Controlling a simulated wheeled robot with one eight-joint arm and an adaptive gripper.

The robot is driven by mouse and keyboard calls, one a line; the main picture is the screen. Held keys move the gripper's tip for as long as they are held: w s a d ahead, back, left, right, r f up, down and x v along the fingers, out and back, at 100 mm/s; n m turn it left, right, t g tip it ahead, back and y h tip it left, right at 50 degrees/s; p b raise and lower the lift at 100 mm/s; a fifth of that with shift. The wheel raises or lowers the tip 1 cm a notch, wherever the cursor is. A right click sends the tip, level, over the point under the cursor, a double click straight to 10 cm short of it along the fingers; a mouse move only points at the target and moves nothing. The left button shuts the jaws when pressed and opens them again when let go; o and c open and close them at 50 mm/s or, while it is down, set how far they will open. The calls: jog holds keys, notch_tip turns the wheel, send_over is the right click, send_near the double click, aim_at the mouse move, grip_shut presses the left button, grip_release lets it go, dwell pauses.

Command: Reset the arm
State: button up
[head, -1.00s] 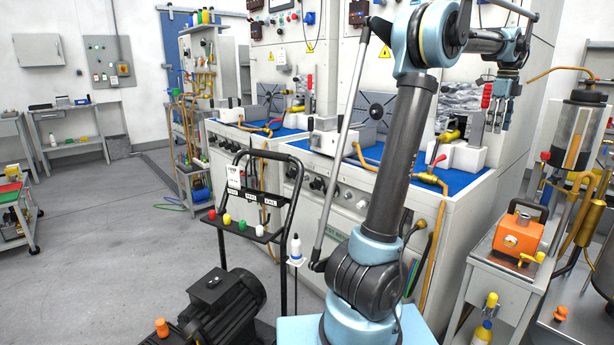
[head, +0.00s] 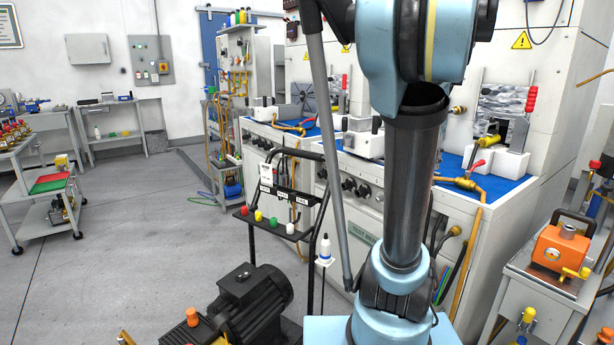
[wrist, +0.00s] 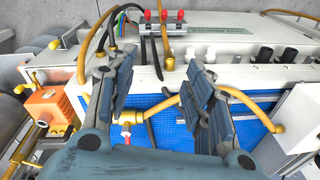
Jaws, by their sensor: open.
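My gripper (wrist: 160,88) shows in the wrist view with its two dark blue-grey fingers spread apart. It is open and nothing is between the fingers. It hangs above the blue mat (wrist: 170,132) of a test bench, with a brass valve with a red handle (wrist: 128,128) below it. In the head view my arm stands upright in front of the test bench, and its upper part runs out of the top of the picture. My gripper is not in the head view.
A black motor (head: 245,300) and a black trolley with coloured knobs (head: 275,224) stand left of my arm. An orange pump unit (head: 562,250) sits on a side table at the right. A cart (head: 50,202) stands far left.

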jog(key=s+a+f+n, duration=0.7)
jog(key=s+a+f, duration=0.1)
jog(key=f, duration=0.2)
jog(key=s+a+f+n+t, duration=0.1)
jog(key=s+a+f+n, duration=0.5)
jog(key=s+a+f, duration=0.3)
notch_tip(320, 180, down, 2)
jog(key=shift+s+f+n+y, duration=0.15)
jog(key=shift+f+n+y, duration=0.15)
jog(key=shift+n, duration=0.1)
jog(key=c, duration=0.3)
jog(key=shift+d, duration=0.15)
